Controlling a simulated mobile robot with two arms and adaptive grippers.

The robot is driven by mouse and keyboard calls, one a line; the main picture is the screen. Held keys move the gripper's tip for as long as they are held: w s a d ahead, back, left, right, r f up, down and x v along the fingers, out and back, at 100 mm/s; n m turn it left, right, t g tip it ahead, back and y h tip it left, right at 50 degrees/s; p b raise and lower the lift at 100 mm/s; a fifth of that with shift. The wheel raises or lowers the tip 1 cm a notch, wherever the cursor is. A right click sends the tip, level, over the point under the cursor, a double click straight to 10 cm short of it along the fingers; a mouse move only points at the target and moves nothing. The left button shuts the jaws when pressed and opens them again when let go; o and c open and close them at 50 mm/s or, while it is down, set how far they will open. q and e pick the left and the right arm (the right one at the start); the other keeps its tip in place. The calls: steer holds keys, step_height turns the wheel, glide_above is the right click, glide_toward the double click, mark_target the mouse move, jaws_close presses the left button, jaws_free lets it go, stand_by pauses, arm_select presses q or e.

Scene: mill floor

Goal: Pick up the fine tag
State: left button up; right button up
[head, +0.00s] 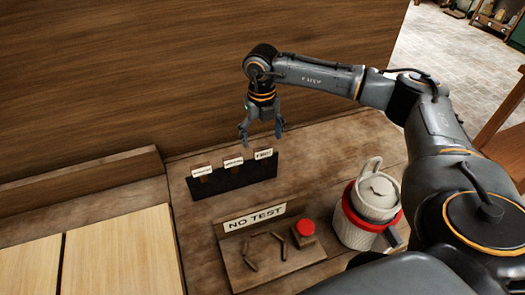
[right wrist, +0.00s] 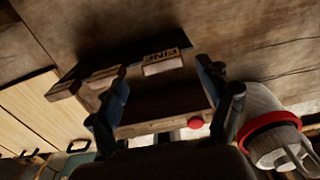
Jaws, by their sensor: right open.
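The fine tag (head: 263,154) is the rightmost of three pale-faced tags in a dark rack (head: 237,178) in the head view. In the right wrist view the fine tag (right wrist: 163,65) shows its lettering and sits between my fingers in the picture. My right gripper (head: 261,136) is open and empty, pointing down just above the rack's right end. Its two fingers (right wrist: 163,76) are spread wide in the right wrist view. Whether they touch the tag cannot be told. My left gripper is not in view.
Two other tags (head: 201,171) (head: 233,162) stand left of the fine tag. In front is a wooden board with a NO TEST sign (head: 255,217), small sticks and a red knob (head: 305,227). A white canister with a red band (head: 352,218) stands right. A wooden wall rises behind.

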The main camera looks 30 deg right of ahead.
mark_target(263, 148)
steer(key=f, duration=0.1)
steer(key=f+p, duration=0.1)
steer(key=f, duration=0.1)
steer(key=f+p, duration=0.1)
steer(key=shift+s+f, duration=0.15)
steer(key=shift+s, duration=0.15)
steer(key=shift+f, duration=0.3)
steer(key=shift+w+f, duration=0.1)
steer(key=shift+f, duration=0.05)
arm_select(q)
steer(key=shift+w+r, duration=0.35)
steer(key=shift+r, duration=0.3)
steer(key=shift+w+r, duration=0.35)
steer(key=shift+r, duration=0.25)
arm_select(e)
steer(key=c, duration=1)
